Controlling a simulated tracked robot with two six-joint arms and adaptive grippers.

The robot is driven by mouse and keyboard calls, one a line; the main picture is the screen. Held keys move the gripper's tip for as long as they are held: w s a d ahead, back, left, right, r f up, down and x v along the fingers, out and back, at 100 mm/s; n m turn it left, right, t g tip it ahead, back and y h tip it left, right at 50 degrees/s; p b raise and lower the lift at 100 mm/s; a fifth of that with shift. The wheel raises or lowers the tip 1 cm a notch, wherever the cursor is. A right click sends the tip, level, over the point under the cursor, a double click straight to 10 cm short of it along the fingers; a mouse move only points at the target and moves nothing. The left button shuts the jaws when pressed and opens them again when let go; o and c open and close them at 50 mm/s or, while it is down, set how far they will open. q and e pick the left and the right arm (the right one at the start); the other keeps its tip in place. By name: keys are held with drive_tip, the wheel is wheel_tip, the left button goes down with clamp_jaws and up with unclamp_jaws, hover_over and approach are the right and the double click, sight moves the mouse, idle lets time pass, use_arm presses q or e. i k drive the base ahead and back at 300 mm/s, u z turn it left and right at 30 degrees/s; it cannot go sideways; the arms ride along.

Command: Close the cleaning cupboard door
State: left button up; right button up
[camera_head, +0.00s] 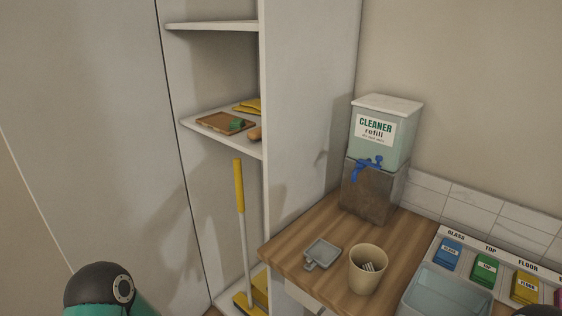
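The cleaning cupboard stands open, with its inside in view. A large pale panel (85,120) on the left, which looks like its door, is swung out beside the opening. Its outer edge runs down at the far left, and no handle shows. The cupboard shelf (200,135) holds a brown tray with a green item, yellow cloths and a small brown object. A yellow-handled broom or mop (240,190) stands inside at the bottom. Neither gripper shows. A teal and black link of my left arm is at the bottom left, in front of the panel's lower part.
A pale blue bin (450,285) and labelled colored blocks stand at the right.

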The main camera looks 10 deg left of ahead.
sight(87, 125)
drive_tip(key=u, duration=2.3)
drive_tip(key=i, duration=0.1)
drive_tip(key=z, duration=3.45)
drive_tip(key=k, duration=1.2)
drive_tip(key=u, duration=1.4)
drive_tip(key=i, duration=1)
drive_tip(key=z, duration=0.1)
